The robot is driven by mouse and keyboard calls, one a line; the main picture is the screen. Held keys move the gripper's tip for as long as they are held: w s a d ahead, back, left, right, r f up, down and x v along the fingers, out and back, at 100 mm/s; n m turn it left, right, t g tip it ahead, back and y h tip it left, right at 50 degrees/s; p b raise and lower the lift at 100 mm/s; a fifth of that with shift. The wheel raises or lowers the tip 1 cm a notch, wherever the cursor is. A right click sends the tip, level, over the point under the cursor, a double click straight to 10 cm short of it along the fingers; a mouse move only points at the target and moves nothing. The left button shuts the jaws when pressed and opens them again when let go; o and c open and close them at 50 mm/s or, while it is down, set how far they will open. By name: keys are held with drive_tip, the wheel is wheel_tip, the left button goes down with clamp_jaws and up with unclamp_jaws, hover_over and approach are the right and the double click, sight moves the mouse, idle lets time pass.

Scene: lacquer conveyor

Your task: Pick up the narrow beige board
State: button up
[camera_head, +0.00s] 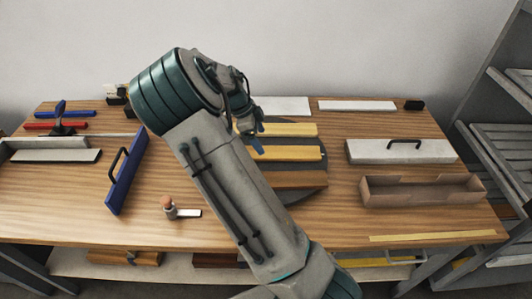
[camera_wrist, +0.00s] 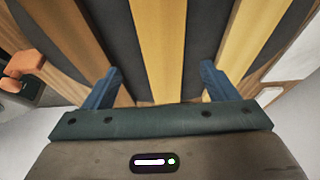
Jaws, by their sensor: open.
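Several narrow boards lie side by side on a dark round disc (camera_head: 318,193) on the table. The middle one is a light tan, beige-yellow board (camera_head: 295,153); in the wrist view it (camera_wrist: 158,45) runs between my fingers. A yellow board (camera_head: 290,129) lies behind it and a brown board (camera_head: 300,180) in front; the wrist view shows them right (camera_wrist: 250,35) and left (camera_wrist: 65,45). My gripper (camera_head: 256,138) is open above the disc, fingers (camera_wrist: 160,85) either side of the middle board; contact cannot be told. A thin beige strip (camera_head: 438,236) lies at the front right. My arm hides the boards' left ends.
A blue board with a handle (camera_head: 126,172) stands left. A white handled box (camera_head: 400,151) and an open brown tray (camera_head: 420,191) stand right. A small wooden-knobbed tool (camera_head: 168,207) lies at front left. White panels (camera_head: 357,105) lie at the back. Grey shelving (camera_head: 500,140) is at far right.

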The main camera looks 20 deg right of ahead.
drive_tip(key=shift+w+a+f+p+x, duration=0.1)
drive_tip(key=shift+w+a+p+x, duration=0.05)
drive_tip(key=shift+x, duration=0.8)
drive_tip(key=shift+w+a+f+p+x, duration=0.1)
drive_tip(key=shift+w+p+x, duration=0.05)
drive_tip(key=shift+x, duration=0.85)
drive_tip(key=shift+w+a+p+x, duration=0.15)
drive_tip(key=shift+x, duration=0.8)
drive_tip(key=c, duration=1.2)
